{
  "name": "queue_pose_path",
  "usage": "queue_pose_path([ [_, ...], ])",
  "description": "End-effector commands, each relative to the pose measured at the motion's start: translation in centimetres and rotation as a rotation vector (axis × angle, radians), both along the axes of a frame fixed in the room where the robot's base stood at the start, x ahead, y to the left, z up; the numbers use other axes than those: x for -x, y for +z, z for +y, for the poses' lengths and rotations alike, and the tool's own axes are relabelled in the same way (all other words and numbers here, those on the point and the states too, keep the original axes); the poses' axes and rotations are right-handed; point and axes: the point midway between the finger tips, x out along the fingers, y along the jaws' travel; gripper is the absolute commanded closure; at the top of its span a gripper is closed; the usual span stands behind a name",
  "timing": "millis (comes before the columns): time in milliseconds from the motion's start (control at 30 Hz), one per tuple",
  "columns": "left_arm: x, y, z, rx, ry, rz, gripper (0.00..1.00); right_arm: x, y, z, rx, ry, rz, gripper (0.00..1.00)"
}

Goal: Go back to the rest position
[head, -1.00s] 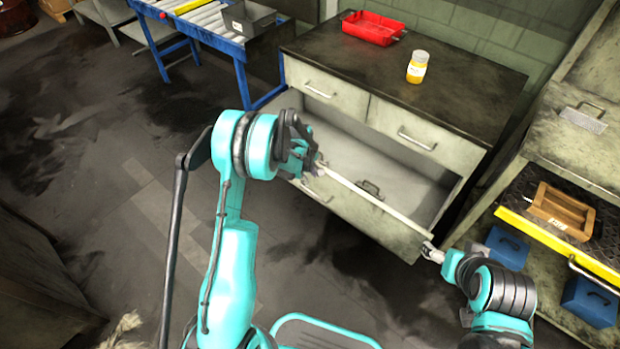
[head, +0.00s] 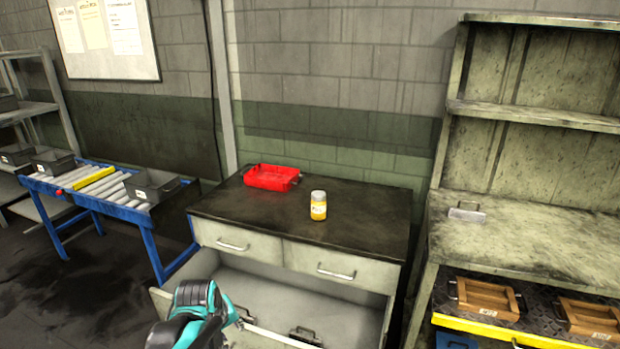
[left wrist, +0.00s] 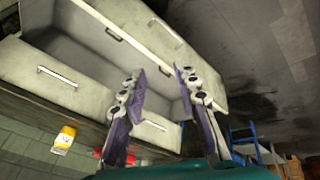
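My left gripper (head: 240,318) is low in the head view, close to the left part of the pulled-out lower drawer (head: 262,285). In the left wrist view its two purple-grey fingers (left wrist: 160,75) stand apart, with no object visible between them; the cabinet and drawer show behind them. I cannot tell whether a finger touches the drawer. My right gripper is outside both current views. The rest position itself is not marked in the pictures.
A yellow-labelled jar (head: 318,206) and a red tray (head: 271,178) stand on the cabinet top (head: 240,209). A blue-legged roller conveyor (head: 110,189) is at left. A shelf bench (head: 520,232) with wooden boxes (head: 488,298) below it is at right. Dark floor lies left of the cabinet.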

Motion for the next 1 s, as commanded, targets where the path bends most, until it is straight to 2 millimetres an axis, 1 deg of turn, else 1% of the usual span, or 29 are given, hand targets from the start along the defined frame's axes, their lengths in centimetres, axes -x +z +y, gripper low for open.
queue_pose_path([
  [33,1.9,1.1,-0.3,-0.023,-0.047,-0.021,0.69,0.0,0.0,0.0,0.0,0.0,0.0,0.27],
  [100,4.1,2.4,-0.7,-0.059,-0.117,-0.05,0.69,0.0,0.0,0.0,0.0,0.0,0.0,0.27],
  [167,6.1,3.2,-1.0,-0.092,-0.177,-0.075,0.69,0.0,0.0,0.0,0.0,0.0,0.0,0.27],
  [200,7.3,3.6,-1.1,-0.114,-0.217,-0.092,0.69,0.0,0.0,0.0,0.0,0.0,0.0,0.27],
  [300,10.4,4.2,-1.6,-0.17,-0.313,-0.132,0.69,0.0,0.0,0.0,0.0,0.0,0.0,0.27],
  [400,13.0,4.2,-1.8,-0.223,-0.397,-0.168,0.69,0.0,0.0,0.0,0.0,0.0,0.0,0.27],
  [500,14.9,4.0,-2.0,-0.266,-0.46,-0.194,0.69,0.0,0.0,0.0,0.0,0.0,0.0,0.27],
  [600,15.9,3.7,-2.1,-0.294,-0.501,-0.211,0.69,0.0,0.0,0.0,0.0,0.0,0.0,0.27],
  [700,16.4,3.6,-2.1,-0.308,-0.52,-0.219,0.69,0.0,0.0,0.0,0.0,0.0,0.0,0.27],
  [1000,16.4,3.6,-2.1,-0.31,-0.523,-0.221,0.69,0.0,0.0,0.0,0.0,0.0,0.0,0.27],
])
